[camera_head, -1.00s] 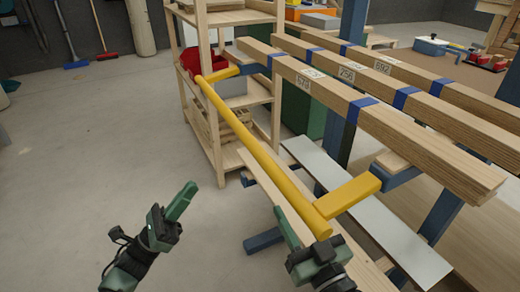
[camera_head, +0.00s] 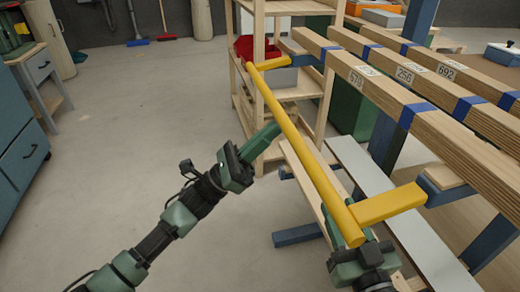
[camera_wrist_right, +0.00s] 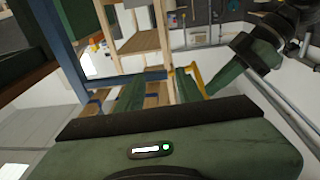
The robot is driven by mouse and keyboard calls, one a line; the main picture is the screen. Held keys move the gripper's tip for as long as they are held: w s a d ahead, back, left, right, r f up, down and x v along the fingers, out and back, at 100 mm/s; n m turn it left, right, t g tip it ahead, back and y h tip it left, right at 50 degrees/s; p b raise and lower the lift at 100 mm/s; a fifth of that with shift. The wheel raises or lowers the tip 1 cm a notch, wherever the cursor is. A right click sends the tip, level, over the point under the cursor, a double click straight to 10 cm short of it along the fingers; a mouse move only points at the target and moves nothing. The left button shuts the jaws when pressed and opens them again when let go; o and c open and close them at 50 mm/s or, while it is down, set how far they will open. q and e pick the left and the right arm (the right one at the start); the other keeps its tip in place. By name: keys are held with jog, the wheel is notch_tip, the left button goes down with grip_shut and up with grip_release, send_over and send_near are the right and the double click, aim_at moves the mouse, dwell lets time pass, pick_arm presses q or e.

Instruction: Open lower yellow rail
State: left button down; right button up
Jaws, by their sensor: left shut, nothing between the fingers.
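The yellow rail (camera_head: 310,165) is a long bar running from the shelf at the back to a near end close to my right gripper. Short yellow arms join it to the rack at both ends, the near arm (camera_head: 388,205) being wide and flat. My left gripper (camera_head: 272,136) is shut and empty, just left of the rail's middle; I cannot tell if it touches. My right gripper (camera_head: 362,250) is at the rail's near end, its fingers partly hidden there. In the right wrist view its two green fingers (camera_wrist_right: 160,90) stand apart, with yellow (camera_wrist_right: 197,76) beside the right one.
Long wooden beams (camera_head: 425,125) with blue bands and number labels lie on the rack right of the rail. A wooden shelf (camera_head: 258,105) holds a red bin (camera_head: 245,47). A blue drawer cabinet (camera_head: 22,140) stands at the left. The floor between is clear.

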pick_arm(q)
jog(key=shift+r, duration=0.55)
pick_arm(e)
jog(key=shift+f, duration=0.1)
jog(key=shift+f, duration=0.1)
